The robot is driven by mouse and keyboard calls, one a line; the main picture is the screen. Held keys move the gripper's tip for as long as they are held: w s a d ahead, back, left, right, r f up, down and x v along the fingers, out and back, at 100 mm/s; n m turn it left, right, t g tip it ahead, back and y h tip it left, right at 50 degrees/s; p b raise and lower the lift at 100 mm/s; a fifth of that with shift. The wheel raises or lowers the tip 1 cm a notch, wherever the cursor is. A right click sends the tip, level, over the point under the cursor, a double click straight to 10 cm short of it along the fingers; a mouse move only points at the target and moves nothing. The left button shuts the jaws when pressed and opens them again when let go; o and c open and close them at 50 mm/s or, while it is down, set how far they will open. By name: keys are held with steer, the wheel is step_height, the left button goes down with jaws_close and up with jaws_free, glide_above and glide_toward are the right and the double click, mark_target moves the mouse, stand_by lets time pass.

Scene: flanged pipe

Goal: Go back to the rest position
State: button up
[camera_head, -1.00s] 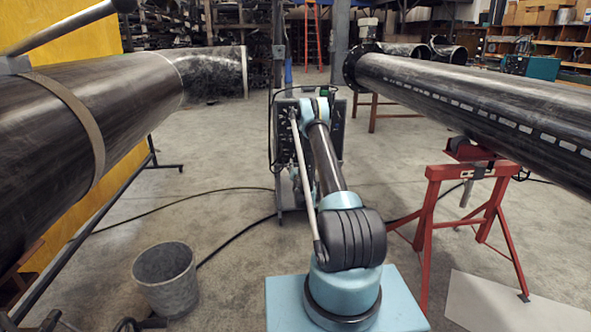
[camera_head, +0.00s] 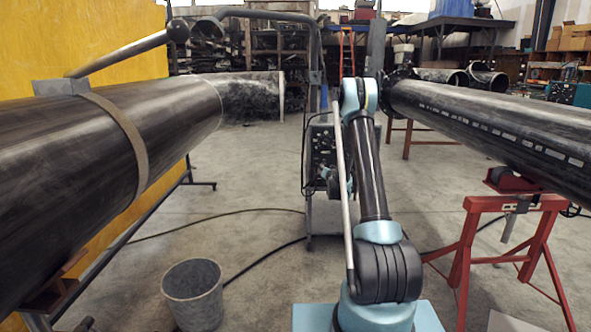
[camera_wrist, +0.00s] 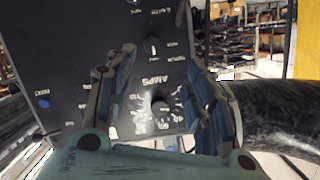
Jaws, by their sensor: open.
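My gripper (camera_wrist: 160,90) shows in the wrist view with its two blue-padded fingers apart and nothing between them. Beyond the fingers is a dark control panel (camera_wrist: 85,50) with dials and white lettering, one dial marked AMPS. I cannot tell how far the fingertips are from the panel. The same dark machine (camera_head: 322,150) stands behind the arm there. The flanged pipe (camera_head: 480,115) lies along the right side, its flange (camera_head: 393,82) at the far end.
A large dark pipe (camera_head: 80,150) with a strap fills the left side, before a yellow panel (camera_head: 90,35). A red stand (camera_head: 508,225) supports the right pipe. A grey bucket (camera_head: 193,293) and black cables (camera_head: 262,262) are on the floor. Open concrete floor lies between the pipes.

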steer(key=s+a+r+n+g, duration=0.1)
steer(key=s+r+g, duration=0.2)
steer(key=s+r, duration=0.9)
steer(key=s+r+n+g, duration=0.1)
steer(key=s+r+g, duration=0.3)
steer(key=s, duration=1.3)
steer(key=s+d+f+n+g, duration=0.1)
steer(key=s+f+g, duration=0.2)
steer(key=s, duration=1.9)
steer(key=s+d+f+g+h, duration=0.1)
steer(key=s+f, duration=0.4)
steer(key=s, duration=1.7)
steer(key=shift+d+n+g, duration=0.4)
steer(key=shift+d+g, duration=0.15)
steer(key=shift+g, duration=0.55)
steer(key=shift+f, duration=0.1)
steer(key=shift+w+f, duration=0.2)
steer(key=shift+w, duration=0.25)
